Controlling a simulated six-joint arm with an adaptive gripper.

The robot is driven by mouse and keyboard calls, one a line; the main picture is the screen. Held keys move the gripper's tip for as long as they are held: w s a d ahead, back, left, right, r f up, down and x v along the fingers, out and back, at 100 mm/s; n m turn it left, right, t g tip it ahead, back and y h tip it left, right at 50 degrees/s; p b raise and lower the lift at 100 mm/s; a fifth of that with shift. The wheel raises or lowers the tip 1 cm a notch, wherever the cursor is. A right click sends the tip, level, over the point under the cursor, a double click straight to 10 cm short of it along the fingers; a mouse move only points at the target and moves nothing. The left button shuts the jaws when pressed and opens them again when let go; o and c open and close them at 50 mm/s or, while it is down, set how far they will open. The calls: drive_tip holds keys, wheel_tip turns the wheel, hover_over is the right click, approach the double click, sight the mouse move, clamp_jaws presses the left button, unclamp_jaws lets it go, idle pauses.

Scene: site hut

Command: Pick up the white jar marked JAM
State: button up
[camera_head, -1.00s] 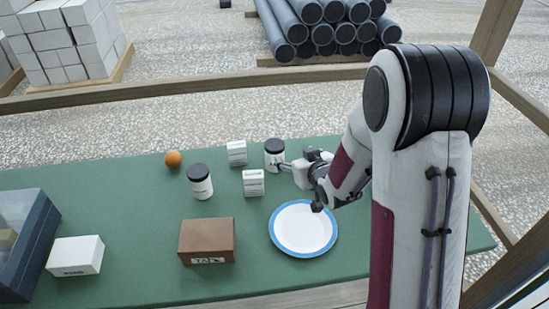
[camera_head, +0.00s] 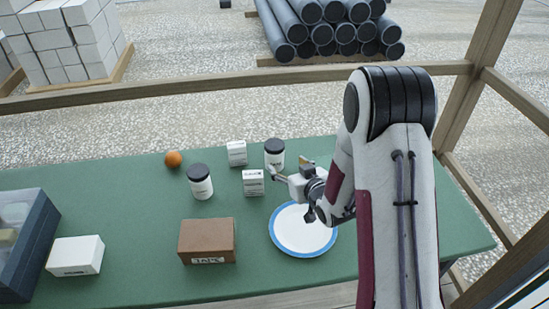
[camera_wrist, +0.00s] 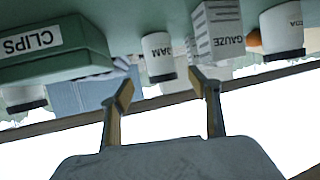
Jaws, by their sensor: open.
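The white JAM jar (camera_wrist: 160,55) has a black lid and appears upside down in the wrist view, between and beyond my fingertips. In the head view the matching jar (camera_head: 274,150) stands upright at the back of the green table. My gripper (camera_head: 289,168) is open and empty, just on the near side of this jar and apart from it. Both fingers show in the wrist view (camera_wrist: 165,88), spread wide. A white GAUZE box (camera_wrist: 217,32) stands close beside the jar; in the head view it is the box (camera_head: 253,182) left of my gripper.
A green CLIPS box (camera_wrist: 50,45) is on the jar's other side, hidden in the head view. Another black-lidded jar (camera_head: 200,183), a second white box (camera_head: 237,152), an orange (camera_head: 173,159), a brown box (camera_head: 207,238) and a blue-rimmed plate (camera_head: 285,243) stand around.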

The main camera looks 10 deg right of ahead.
sight(278, 158)
drive_tip(key=shift+x, duration=2.95)
drive_tip(key=shift+w, duration=0.15)
drive_tip(key=shift+x, duration=2.9)
drive_tip(key=shift+a, duration=0.1)
drive_tip(key=c, duration=1.5)
